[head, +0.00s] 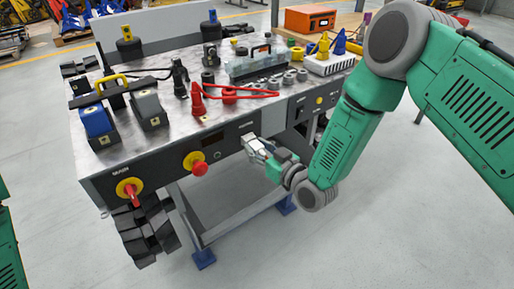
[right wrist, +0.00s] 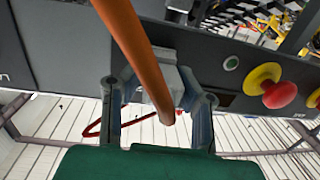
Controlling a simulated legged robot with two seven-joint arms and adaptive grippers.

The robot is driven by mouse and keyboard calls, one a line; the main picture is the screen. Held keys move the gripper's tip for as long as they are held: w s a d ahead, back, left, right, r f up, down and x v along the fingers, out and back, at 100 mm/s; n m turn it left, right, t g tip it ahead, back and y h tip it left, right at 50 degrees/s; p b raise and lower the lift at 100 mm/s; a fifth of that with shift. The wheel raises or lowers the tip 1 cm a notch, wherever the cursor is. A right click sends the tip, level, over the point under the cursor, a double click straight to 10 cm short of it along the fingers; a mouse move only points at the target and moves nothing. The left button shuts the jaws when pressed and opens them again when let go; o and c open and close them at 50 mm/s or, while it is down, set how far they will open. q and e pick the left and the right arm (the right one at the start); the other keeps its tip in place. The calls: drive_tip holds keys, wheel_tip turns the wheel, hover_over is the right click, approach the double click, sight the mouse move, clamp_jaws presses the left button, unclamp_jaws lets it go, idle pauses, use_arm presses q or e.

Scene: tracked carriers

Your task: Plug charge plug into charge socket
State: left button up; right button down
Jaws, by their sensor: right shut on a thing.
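My right gripper (head: 264,150) is at the front panel of the bench, fingers toward the panel. In the right wrist view its two fingers (right wrist: 158,100) are shut on a light grey block, the charge plug (right wrist: 160,75). A thick orange cable (right wrist: 135,40) crosses in front of the plug. In the head view the light plug (head: 252,143) shows at the fingertips, close to the dark panel. Whether it touches the panel or is in a socket cannot be told. The charge socket is not clearly seen. My left gripper is not in view.
The front panel (head: 225,148) carries a red-and-yellow knob (head: 197,163), which shows left of the gripper, and a MAIN switch (head: 130,190). The metal bench top (head: 160,140) holds blocks, connectors and a red cable (head: 250,94). The floor in front is clear.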

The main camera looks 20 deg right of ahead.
drive_tip(key=shift+w+a+r, duration=0.15)
drive_tip(key=shift+w+a, duration=0.05)
drive_tip(key=c, duration=1.1)
unclamp_jaws()
drive_tip(key=shift+a, duration=0.1)
drive_tip(key=shift+s+d, duration=0.3)
drive_tip(key=shift+s, duration=0.15)
drive_tip(key=s+d+f+m+g+h+p, duration=0.1)
drive_tip(key=s+d+f+g, duration=0.3)
drive_tip(key=s, duration=0.8)
drive_tip(key=s+d+f+m+g+h+p, duration=0.1)
drive_tip(key=s+d+f+g+h, duration=0.2)
drive_tip(key=s, duration=1)
drive_tip(key=s+d+f+m+g+h+p, duration=0.2)
drive_tip(key=s+d+f+g, duration=0.3)
drive_tip(key=s, duration=0.8)
drive_tip(key=shift+s+d+f+g+h, duration=0.15)
drive_tip(key=shift+f+g+h, duration=0.1)
drive_tip(key=shift+g, duration=0.55)
drive_tip(key=shift+s+d+f+g+h, duration=0.1)
drive_tip(key=shift+f+g+h, duration=0.15)
drive_tip(key=shift+g, duration=0.55)
